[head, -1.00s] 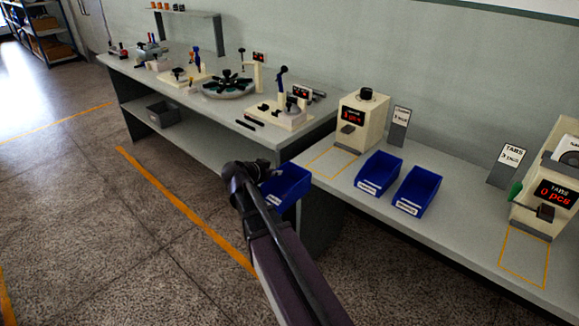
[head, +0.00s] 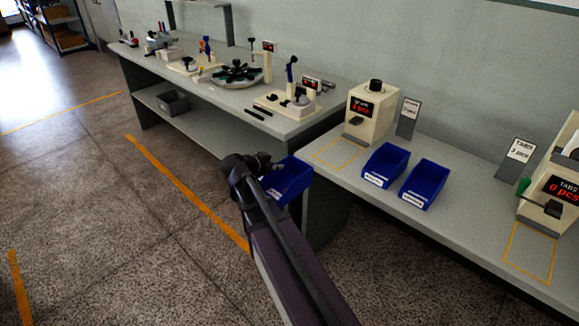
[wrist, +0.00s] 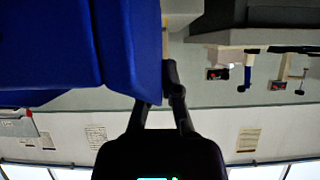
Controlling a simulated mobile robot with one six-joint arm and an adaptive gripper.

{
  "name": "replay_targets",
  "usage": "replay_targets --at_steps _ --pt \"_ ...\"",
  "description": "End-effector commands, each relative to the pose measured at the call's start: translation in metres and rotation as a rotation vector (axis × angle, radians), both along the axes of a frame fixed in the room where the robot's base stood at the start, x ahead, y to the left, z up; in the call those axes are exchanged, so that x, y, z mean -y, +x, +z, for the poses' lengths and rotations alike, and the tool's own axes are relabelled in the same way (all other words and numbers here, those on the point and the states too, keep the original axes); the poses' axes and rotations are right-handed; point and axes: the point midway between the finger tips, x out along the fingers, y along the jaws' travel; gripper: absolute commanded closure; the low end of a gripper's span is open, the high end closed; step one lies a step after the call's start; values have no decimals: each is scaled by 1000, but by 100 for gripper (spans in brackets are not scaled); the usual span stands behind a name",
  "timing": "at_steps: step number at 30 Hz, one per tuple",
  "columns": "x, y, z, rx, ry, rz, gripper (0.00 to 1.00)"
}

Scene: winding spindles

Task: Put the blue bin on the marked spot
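A blue bin (head: 289,181) is held out at the end of my arm, beside the left end of the right-hand bench. My gripper (head: 264,168) is seen from behind in the head view, and my arm hides part of the bin. In the wrist view the bin (wrist: 130,45) fills the upper left, and the gripper fingers (wrist: 172,85) close on its edge. Two yellow outlined spots mark the bench: an empty left one (head: 337,152) before a cream dispenser, and an empty right one (head: 529,252) before the TABS dispenser. Which one is meant is not shown.
Two more blue bins (head: 385,165) (head: 423,184) stand between the spots on the right-hand bench (head: 460,218). The left dispenser (head: 370,114) and the TABS dispenser (head: 556,190) stand behind the spots. Another bench (head: 215,95) carries winding fixtures. The floor at left is clear.

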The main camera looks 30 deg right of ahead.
Motion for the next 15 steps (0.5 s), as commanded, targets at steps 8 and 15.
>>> replay_targets --at_steps 8,15 --pt "0 0 13 0 0 0 100" --pt "0 0 45 0 0 0 100"
